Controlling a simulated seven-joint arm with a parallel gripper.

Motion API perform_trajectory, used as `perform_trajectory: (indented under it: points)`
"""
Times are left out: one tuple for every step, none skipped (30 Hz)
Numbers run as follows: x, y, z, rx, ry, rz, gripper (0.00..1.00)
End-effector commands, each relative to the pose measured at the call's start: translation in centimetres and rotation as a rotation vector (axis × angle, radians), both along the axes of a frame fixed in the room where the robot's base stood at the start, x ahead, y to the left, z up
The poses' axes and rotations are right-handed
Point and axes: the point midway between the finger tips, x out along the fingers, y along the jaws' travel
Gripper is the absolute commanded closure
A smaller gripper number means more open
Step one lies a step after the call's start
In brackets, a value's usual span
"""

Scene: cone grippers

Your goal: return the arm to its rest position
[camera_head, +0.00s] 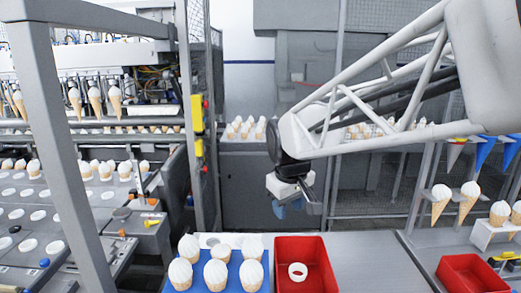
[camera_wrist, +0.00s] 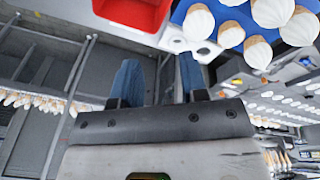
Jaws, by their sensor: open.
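My arm reaches in from the upper right of the head view. My gripper (camera_head: 279,212) hangs at its end, behind the far edge of the work table and above it. In the wrist view my gripper (camera_wrist: 158,80) shows two blue fingers spread apart with nothing between them. It touches no object.
A blue tray (camera_head: 218,281) of ice cream cones stands on the table (camera_head: 370,262). Another red bin (camera_head: 470,275) sits right. A grey post (camera_head: 62,150) stands left.

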Motion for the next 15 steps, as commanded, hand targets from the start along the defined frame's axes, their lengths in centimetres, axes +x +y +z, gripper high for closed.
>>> perform_trajectory:
  points:
    - [-1.4, -1.1, 0.0, 0.006, -0.003, -0.031, 0.6]
    - [-2.1, -1.7, 0.0, 0.01, -0.003, -0.052, 0.6]
    - [-3.1, -2.4, -0.1, 0.015, -0.004, -0.076, 0.6]
    - [-3.9, -2.9, -0.2, 0.019, -0.004, -0.095, 0.6]
    - [-4.6, -3.5, -0.3, 0.023, -0.005, -0.115, 0.6]
    - [-5.6, -4.1, -0.4, 0.028, -0.007, -0.139, 0.6]
    - [-6.4, -4.6, -0.5, 0.032, -0.007, -0.158, 0.6]
    - [-7.1, -5.1, -0.6, 0.036, -0.008, -0.176, 0.6]
    - [-8.2, -5.7, -0.8, 0.041, -0.009, -0.202, 0.6]
    - [-8.9, -6.1, -1.0, 0.043, -0.009, -0.221, 0.6]
    - [-9.7, -6.6, -1.2, 0.048, -0.01, -0.238, 0.6]
    - [-10.7, -7.1, -1.4, 0.053, -0.011, -0.264, 0.6]
    - [-11.5, -7.6, -1.6, 0.056, -0.011, -0.284, 0.6]
    - [-12.3, -7.9, -1.7, 0.06, -0.014, -0.301, 0.6]
    - [-13.3, -8.4, -2.1, 0.066, -0.014, -0.327, 0.6]
